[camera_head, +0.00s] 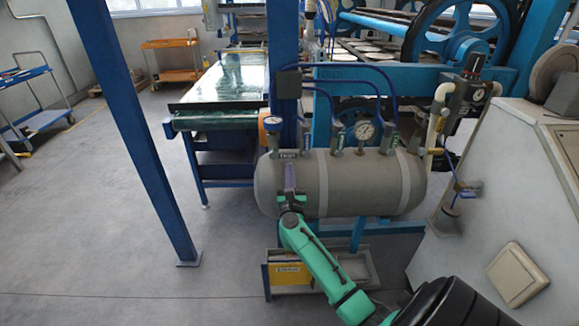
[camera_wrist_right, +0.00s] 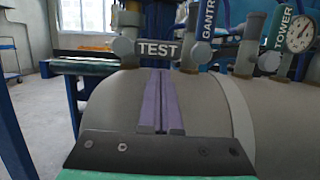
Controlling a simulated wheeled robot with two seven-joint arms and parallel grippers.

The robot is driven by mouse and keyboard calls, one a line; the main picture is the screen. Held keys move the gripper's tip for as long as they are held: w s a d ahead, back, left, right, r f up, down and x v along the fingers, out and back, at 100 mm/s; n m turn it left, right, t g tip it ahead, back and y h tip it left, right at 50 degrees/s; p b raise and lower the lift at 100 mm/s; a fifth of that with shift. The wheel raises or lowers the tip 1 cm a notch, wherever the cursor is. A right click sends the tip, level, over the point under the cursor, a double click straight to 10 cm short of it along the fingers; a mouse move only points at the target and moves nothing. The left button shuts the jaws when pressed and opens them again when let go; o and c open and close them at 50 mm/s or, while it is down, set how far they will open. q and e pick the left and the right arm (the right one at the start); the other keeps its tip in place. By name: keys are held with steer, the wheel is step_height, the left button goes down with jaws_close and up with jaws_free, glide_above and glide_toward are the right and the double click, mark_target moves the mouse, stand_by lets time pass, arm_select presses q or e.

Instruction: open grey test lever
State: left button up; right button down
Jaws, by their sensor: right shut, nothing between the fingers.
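The grey test lever (camera_wrist_right: 158,49), a dark grey bar with white TEST lettering, lies crosswise on its valve above the tank in the right wrist view. In the head view it is a small dark bar (camera_head: 285,154) at the tank's upper left. My right gripper (camera_head: 290,168) points up at it. In the right wrist view its two purple fingers (camera_wrist_right: 160,74) are together, with only a thin line between them and nothing held. The fingertips are just below the lever; I cannot tell whether they touch it. My left gripper is not in view.
The grey tank (camera_head: 350,182) carries other valves, including levers marked GANTRY (camera_wrist_right: 207,22) and TOWER (camera_wrist_right: 284,27), and a round gauge (camera_head: 364,130). A blue post (camera_head: 130,120) stands to the left. A sloped grey cabinet (camera_head: 510,190) is at the right. Open floor lies left.

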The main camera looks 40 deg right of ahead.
steer(key=shift+x, duration=0.8)
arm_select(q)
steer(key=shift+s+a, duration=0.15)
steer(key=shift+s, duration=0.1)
arm_select(e)
steer(key=shift+w, duration=0.1)
arm_select(q)
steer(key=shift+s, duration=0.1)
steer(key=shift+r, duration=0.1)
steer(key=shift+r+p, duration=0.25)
steer(key=shift+p, duration=0.15)
arm_select(e)
steer(key=shift+r+n, duration=0.15)
steer(key=shift+n, duration=0.25)
arm_select(q)
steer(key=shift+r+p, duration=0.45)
steer(key=shift+p, duration=0.05)
arm_select(e)
steer(key=shift+d+r+n+y, duration=0.15)
steer(key=shift+r+n+y, duration=0.15)
steer(key=shift+n, duration=0.3)
